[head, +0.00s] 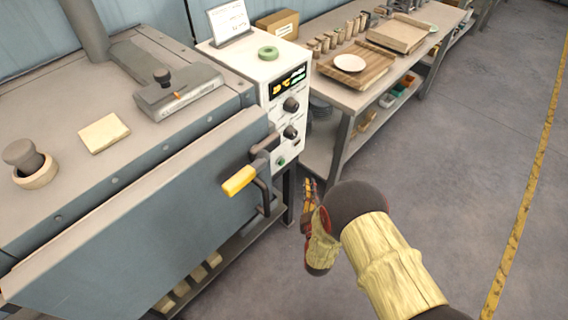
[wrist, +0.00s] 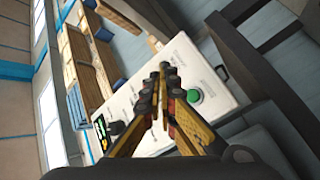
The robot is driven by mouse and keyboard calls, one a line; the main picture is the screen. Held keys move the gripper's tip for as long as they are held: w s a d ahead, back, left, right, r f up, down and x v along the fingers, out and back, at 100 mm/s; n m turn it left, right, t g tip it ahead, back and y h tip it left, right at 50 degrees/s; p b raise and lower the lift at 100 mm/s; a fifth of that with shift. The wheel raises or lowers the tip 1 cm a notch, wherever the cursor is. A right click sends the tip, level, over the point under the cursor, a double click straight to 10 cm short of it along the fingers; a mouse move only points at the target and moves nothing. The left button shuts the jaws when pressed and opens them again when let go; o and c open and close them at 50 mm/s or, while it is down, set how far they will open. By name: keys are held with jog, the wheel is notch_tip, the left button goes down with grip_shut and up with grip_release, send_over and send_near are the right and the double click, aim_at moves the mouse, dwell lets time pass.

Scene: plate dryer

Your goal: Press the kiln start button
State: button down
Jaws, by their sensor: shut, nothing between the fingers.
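The kiln (head: 160,200) is a large grey box with a yellow-handled latch (head: 240,180) on its front. A white control panel (head: 287,100) stands at its right end, with a lit display, black knobs and a small green button (head: 281,161) low down. In the wrist view the green button (wrist: 194,96) sits on the white panel just right of my fingertips. My gripper (head: 308,186) is shut and empty, in front of and to the right of the panel in the head view. Its fingertips (wrist: 163,70) overlap the panel in the wrist view; whether they touch it I cannot tell.
A workbench (head: 385,80) with a plate (head: 349,62), wooden boards and several cups stands behind on the right. A green ring (head: 268,53) and a sign (head: 229,22) rest on the control box. The floor (head: 450,160) at the right is clear.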

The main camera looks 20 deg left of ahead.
aim_at(281, 162)
jog(key=w+a+b, duration=0.2)
jog(key=w+a, duration=0.1)
jog(key=a, duration=0.5)
jog(key=shift+w, duration=0.2)
jog(key=shift+a, duration=0.25)
dwell(1.4)
jog(key=shift+w+a+b, duration=0.15)
jog(key=shift+a+b, duration=0.1)
jog(key=shift+b, duration=0.1)
jog(key=shift+w+a+b, duration=0.2)
jog(key=shift+a+b, duration=0.1)
jog(key=shift+a, duration=0.15)
dwell(0.9)
jog(key=shift+d, duration=0.1)
jog(key=shift+s+d, duration=0.35)
jog(key=shift+d, duration=0.4)
jog(key=shift+d, duration=0.1)
